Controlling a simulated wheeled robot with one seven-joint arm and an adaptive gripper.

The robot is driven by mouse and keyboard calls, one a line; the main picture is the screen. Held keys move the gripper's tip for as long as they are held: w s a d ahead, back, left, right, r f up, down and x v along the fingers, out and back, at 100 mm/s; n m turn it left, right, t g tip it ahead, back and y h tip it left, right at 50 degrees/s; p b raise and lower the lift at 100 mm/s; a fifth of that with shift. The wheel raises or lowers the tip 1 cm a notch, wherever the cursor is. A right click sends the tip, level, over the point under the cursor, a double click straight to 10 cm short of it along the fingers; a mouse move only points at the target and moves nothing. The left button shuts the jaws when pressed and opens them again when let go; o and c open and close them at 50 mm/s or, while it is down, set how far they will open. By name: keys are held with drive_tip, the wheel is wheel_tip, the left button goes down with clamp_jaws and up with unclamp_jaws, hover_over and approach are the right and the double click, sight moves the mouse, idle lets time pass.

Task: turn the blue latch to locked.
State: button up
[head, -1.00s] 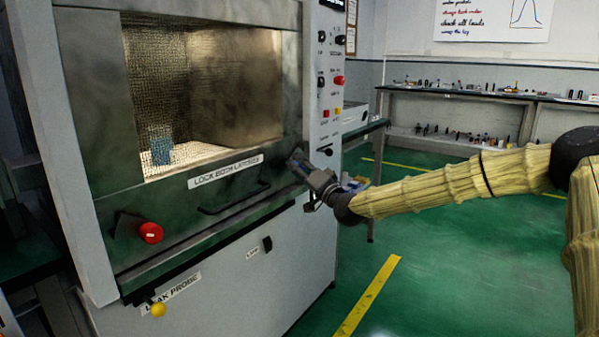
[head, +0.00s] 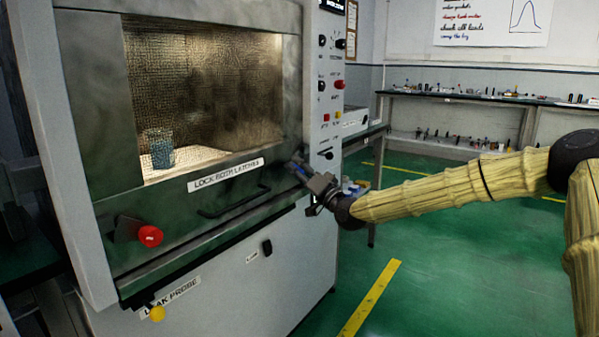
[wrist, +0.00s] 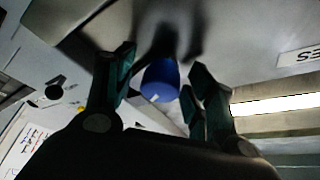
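The blue latch (wrist: 160,80) is a round blue knob with a small white mark, on the lower right of the microwave door (head: 85,100). In the wrist view it sits between the two dark fingers of my gripper (wrist: 161,72). Gaps show on both sides of the knob, so the fingers are open around it and not visibly touching. In the head view my gripper (head: 301,170) is at the door's lower right corner and mostly hides the blue latch. The latch's exact angle is hard to read.
A red latch (head: 150,237) is on the door's lower left, and a door handle (head: 233,203) runs between the latches. A yellow knob (head: 157,313) is below. Green floor is clear to the right.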

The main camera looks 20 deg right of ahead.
drive_tip(key=v, duration=1.2)
idle(0.4)
drive_tip(key=shift+f, duration=0.1)
